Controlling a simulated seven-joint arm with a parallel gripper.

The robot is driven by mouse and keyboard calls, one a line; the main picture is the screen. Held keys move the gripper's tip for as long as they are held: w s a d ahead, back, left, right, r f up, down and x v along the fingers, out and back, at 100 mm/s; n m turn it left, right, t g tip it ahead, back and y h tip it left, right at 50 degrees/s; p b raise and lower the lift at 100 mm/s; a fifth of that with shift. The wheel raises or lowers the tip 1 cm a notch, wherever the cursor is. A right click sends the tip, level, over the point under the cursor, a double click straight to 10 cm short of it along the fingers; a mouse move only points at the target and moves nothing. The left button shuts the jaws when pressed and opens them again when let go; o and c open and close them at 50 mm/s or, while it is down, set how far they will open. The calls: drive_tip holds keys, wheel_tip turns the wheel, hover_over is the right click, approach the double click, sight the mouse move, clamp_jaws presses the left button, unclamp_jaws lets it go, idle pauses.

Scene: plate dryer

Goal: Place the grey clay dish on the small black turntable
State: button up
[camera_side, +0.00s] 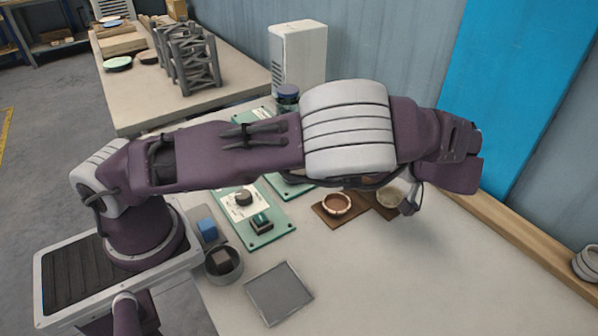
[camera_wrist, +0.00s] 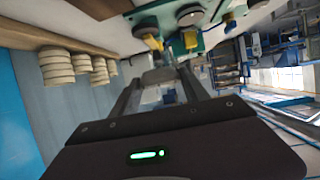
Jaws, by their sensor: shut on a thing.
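My gripper (camera_side: 408,203) is at the right end of the arm, low over the bench and partly hidden by my wrist. It is shut on a pale grey round dish (camera_side: 390,196), which shows just left of the finger, in front of a brown board. In the wrist view, a grey shape (camera_wrist: 160,76) shows between the far ends of my fingers; its outline is unclear. A small round black piece (camera_side: 243,198) sits on a white panel on a green board, left of the gripper; I cannot tell for sure that it is the turntable.
A grey square tray (camera_side: 279,293), a dark round bowl (camera_side: 223,264) and a blue block (camera_side: 207,229) are nearer my base. A wooden ledge (camera_side: 520,239) runs along the wall. The front right bench is clear.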

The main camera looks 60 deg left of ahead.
drive_tip(key=g, duration=0.1)
hover_over(297, 176)
drive_tip(key=shift+n, duration=0.4)
wheel_tip(297, 176, down, 9)
drive_tip(key=shift+f, duration=0.1)
drive_tip(key=o, duration=1.4)
drive_tip(key=shift+f, duration=0.1)
drive_tip(key=shift+c, duration=0.2)
